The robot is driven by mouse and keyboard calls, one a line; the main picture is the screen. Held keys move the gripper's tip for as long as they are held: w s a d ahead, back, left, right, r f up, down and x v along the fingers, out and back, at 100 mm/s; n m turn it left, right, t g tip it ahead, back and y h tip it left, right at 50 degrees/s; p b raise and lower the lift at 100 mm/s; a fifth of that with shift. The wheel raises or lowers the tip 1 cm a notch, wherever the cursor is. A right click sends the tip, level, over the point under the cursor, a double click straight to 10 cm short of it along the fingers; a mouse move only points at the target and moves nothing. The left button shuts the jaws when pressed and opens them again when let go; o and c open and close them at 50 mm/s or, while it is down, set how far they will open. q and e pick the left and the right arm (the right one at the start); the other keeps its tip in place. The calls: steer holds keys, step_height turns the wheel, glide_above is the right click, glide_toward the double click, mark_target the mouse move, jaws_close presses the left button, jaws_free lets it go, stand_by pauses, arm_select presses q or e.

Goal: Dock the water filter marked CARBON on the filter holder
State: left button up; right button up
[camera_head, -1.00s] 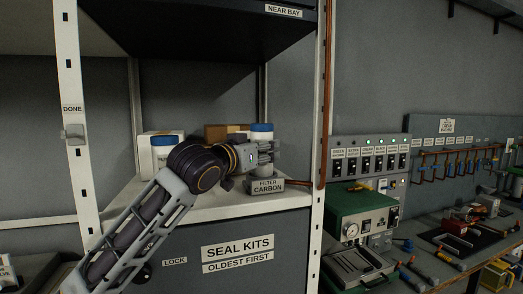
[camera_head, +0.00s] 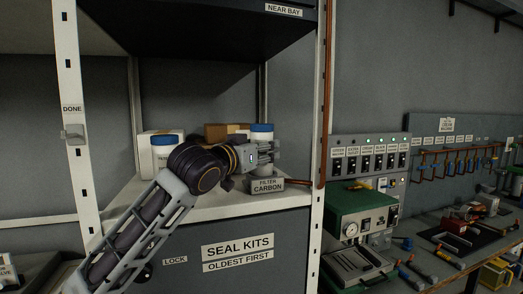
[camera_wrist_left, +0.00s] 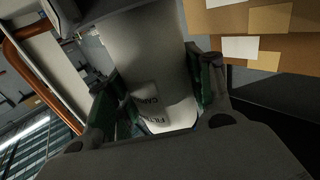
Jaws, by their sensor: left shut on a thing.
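The water filter is a white cylinder with a blue cap (camera_head: 262,128), upright at the front right of the shelf. My left gripper (camera_head: 266,153) is shut around its body from the left. In the left wrist view the white filter (camera_wrist_left: 150,60) sits between the two fingers (camera_wrist_left: 160,100), and dark lettering, partly readable, shows low down. The filter holder (camera_head: 267,186), labelled FILTER CARBON, is directly below the filter on the shelf. The filter's base is at the holder's top; I cannot tell whether it is fully seated. My right gripper is out of view.
A second blue-capped white container (camera_head: 165,140) stands at the shelf's left, partly behind my arm. A cardboard box (camera_head: 215,131) is behind the filter. The white rack post (camera_head: 318,110) and a copper pipe (camera_head: 328,90) rise close on the right.

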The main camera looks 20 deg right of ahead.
arm_select(q)
steer(key=shift+f, duration=0.2)
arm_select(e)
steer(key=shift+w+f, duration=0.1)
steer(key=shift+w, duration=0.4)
arm_select(q)
steer(key=shift+f, duration=0.2)
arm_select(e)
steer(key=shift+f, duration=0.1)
arm_select(q)
steer(key=o, duration=1)
steer(key=shift+f, duration=0.1)
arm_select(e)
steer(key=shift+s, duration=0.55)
arm_select(q)
steer(key=shift+s+a, duration=0.15)
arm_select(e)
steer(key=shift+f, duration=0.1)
